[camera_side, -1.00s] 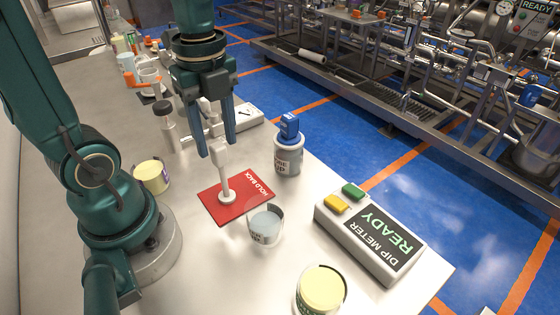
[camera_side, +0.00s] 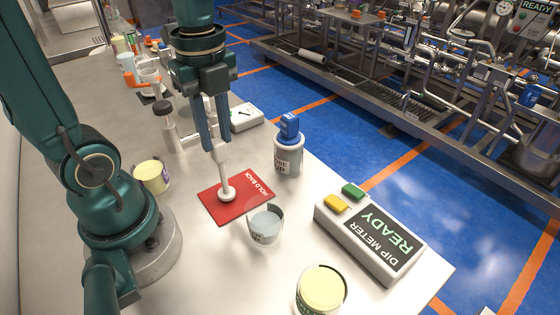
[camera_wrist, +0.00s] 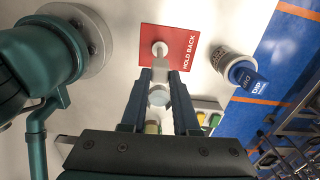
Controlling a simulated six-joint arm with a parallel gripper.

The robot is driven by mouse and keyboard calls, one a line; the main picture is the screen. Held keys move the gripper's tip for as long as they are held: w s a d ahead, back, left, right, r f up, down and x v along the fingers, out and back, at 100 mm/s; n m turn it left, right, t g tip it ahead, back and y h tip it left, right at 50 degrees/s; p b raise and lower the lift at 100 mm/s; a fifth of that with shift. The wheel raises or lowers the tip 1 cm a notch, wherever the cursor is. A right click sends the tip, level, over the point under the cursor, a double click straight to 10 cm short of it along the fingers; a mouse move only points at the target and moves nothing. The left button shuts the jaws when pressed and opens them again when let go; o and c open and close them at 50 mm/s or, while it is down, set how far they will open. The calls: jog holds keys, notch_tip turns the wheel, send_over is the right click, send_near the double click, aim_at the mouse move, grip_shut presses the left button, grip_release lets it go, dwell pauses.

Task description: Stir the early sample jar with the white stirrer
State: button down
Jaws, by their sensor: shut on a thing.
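My gripper (camera_side: 217,152) is shut on the upper handle of the white stirrer (camera_side: 223,178). The stirrer stands upright, its round foot at the red HOLD BACK mat (camera_side: 248,203). In the wrist view the handle (camera_wrist: 159,95) sits between my fingers, and the foot (camera_wrist: 159,49) shows over the red mat (camera_wrist: 180,61). A jar of pale clear liquid (camera_side: 265,226) stands just in front of the mat. A grey jar with a blue top (camera_side: 288,160) stands behind it to the right. Their labels are too small to read fully, so I cannot tell which is the early sample jar.
A dip meter (camera_side: 370,232) reading READY, with yellow and green buttons, stands at right. Pale-yellow-topped pots stand at left (camera_side: 152,176) and front (camera_side: 321,289). A dark-capped bottle (camera_side: 167,125) and white box (camera_side: 244,117) are behind. The bench between jar and meter is clear.

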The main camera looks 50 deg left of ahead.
jog(key=shift+r, duration=3.6)
jog(key=shift+r, duration=1.5)
